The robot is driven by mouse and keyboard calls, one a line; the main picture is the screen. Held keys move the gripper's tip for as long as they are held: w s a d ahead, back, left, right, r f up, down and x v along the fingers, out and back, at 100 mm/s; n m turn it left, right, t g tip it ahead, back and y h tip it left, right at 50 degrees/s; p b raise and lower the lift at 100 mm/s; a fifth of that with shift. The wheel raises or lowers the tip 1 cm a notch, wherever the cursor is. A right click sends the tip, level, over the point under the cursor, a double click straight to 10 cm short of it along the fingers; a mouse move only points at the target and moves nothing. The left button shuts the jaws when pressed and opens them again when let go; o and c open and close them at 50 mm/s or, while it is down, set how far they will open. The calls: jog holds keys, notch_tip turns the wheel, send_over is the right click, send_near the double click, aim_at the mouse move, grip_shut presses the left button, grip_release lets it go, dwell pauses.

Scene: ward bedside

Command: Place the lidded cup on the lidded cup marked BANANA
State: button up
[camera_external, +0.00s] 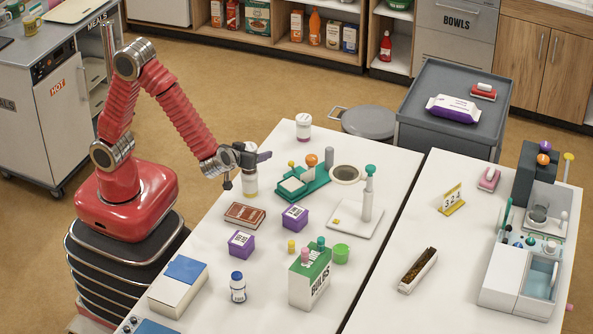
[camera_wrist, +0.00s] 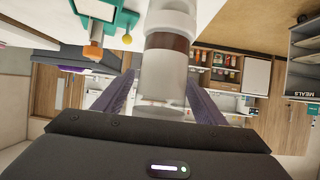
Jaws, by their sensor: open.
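One lidded cup (camera_external: 249,183), pale with a yellowish band, stands upright on the table by my gripper (camera_external: 258,156); its top is hidden behind the gripper. Another lidded cup (camera_external: 304,128), white-lidded with a dark pinkish band, stands upright at the table's far end, apart from the gripper. I cannot read BANANA on either cup.
A red-brown book (camera_external: 245,215), purple boxes (camera_external: 241,245) and a green-and-white carton (camera_external: 309,277) stand nearer the front. The table is bare between the two cups.

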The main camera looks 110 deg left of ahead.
jog(key=shift+r, duration=0.15)
jog(key=shift+d+r, duration=0.3)
jog(key=shift+d, duration=0.35)
jog(key=v, duration=1)
jog(key=shift+d, duration=0.25)
jog(key=shift+r, duration=0.1)
